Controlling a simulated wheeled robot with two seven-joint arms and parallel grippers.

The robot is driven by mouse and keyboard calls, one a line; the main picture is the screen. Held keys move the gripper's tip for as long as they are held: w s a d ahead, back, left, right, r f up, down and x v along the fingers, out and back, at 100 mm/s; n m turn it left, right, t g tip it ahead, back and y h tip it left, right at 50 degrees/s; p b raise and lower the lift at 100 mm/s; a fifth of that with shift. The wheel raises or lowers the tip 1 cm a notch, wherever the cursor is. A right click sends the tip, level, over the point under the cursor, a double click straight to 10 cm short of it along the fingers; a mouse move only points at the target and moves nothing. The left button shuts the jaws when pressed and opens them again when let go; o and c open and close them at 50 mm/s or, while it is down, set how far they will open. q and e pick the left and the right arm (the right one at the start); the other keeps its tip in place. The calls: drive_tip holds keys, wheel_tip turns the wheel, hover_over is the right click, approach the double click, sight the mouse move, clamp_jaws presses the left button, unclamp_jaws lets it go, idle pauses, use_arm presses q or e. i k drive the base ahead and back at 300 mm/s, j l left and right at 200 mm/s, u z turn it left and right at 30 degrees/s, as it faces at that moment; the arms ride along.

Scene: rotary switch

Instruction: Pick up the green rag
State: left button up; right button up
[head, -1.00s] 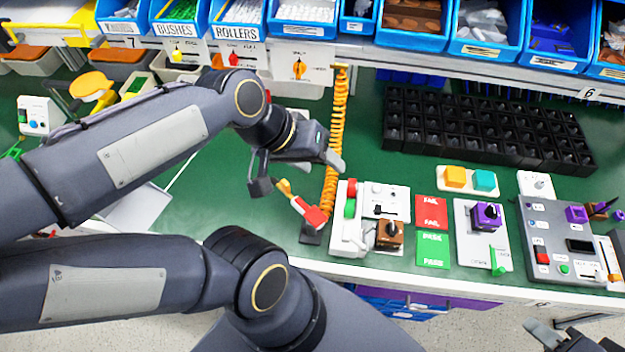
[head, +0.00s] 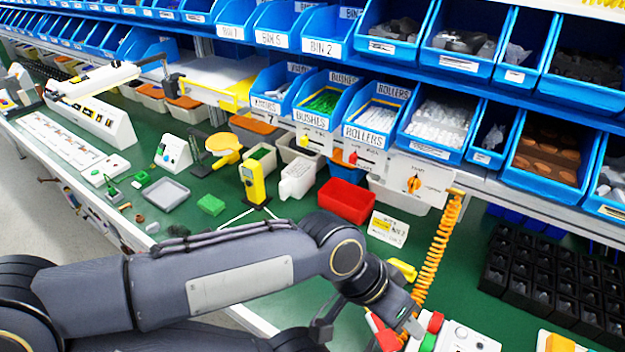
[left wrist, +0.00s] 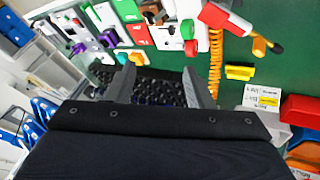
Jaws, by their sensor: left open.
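A small flat green piece (head: 211,204), which may be the green rag, lies on the green bench in the head view, right of a grey tray. It is too small to be sure that it is cloth. My left gripper (head: 366,328) is low in the head view, well to the right of and nearer than the green piece. Its jaws are apart with nothing between them, as the left wrist view (left wrist: 162,85) also shows. I cannot make out the green piece in the left wrist view. My right gripper is not in view.
A yellow device (head: 254,182) stands just right of the green piece. A grey tray (head: 165,193) lies to its left and a white switch box (head: 173,154) behind it. A red bin (head: 346,201) is farther right. An orange coiled cord (head: 437,255) hangs near my left gripper.

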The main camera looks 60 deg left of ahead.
sight(210, 204)
drive_tip(key=u, duration=2.9)
drive_tip(key=i+j+z, duration=0.2)
drive_tip(key=i+j, duration=0.2)
drive_tip(key=j, duration=0.25)
drive_tip(key=i+j+z, duration=0.1)
drive_tip(key=j, duration=0.25)
drive_tip(key=i+j+z, duration=0.1)
drive_tip(key=i+j, duration=0.2)
drive_tip(key=i+j+z, duration=0.1)
drive_tip(key=j, duration=0.3)
drive_tip(key=i+j+z, duration=0.1)
drive_tip(key=i+j, duration=0.15)
drive_tip(key=j, duration=0.15)
drive_tip(key=i+j+z, duration=0.1)
drive_tip(key=j, duration=0.3)
drive_tip(key=i+j+z, duration=0.2)
drive_tip(key=i+j, duration=0.3)
